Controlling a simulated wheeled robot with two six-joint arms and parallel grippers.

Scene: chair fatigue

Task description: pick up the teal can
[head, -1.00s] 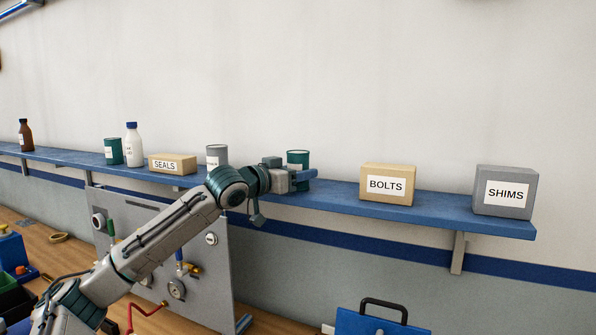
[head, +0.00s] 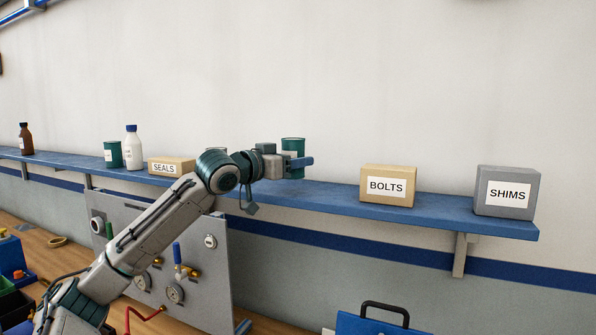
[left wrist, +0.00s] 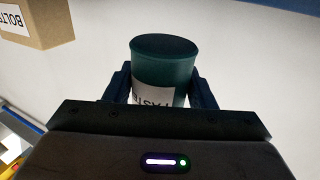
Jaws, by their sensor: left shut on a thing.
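The teal can (head: 292,146) is upright between the fingers of my left gripper (head: 297,164). It appears raised a little above the blue shelf in the head view. In the left wrist view the can (left wrist: 165,65) has a dark top and a white label, partly hidden, and the fingers (left wrist: 162,88) press it from both sides. A second teal can (head: 113,155) stands farther left on the shelf, beside a white bottle. My right gripper is in neither view.
The blue shelf (head: 330,196) also bears a white bottle (head: 133,150), a SEALS box (head: 171,165), a BOLTS box (head: 388,184), a SHIMS box (head: 507,191) and a brown bottle (head: 25,140).

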